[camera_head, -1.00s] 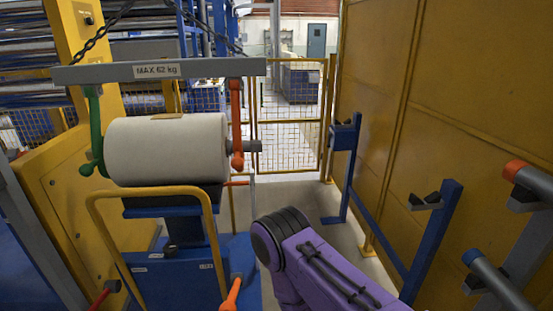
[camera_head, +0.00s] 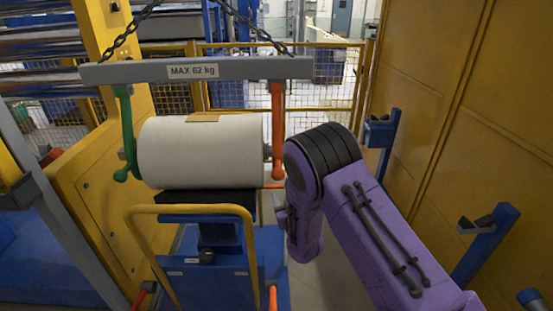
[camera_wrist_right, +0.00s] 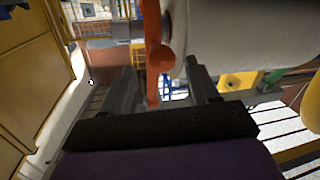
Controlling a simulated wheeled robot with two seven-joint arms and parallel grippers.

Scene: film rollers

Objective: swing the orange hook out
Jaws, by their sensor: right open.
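The orange hook (camera_head: 278,130) hangs from the right end of the grey lifting beam (camera_head: 215,69), at the right end of the white film roll (camera_head: 205,150). A green hook (camera_head: 126,135) hangs at the roll's left end. In the right wrist view, my right gripper (camera_wrist_right: 158,92) is open, and the orange hook (camera_wrist_right: 154,45) shows between its two grey fingers. I cannot tell whether they touch it. In the head view my purple right arm stands just right of the hook, and its fingers are mostly hidden. My left gripper is not in view.
The roll sits above a blue lift cart with a yellow handle (camera_head: 190,209). Chains (camera_head: 268,38) run up from the beam. A yellow wall (camera_head: 470,90) with blue brackets (camera_head: 487,240) bounds the right side. A yellow mesh fence (camera_head: 325,85) stands behind.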

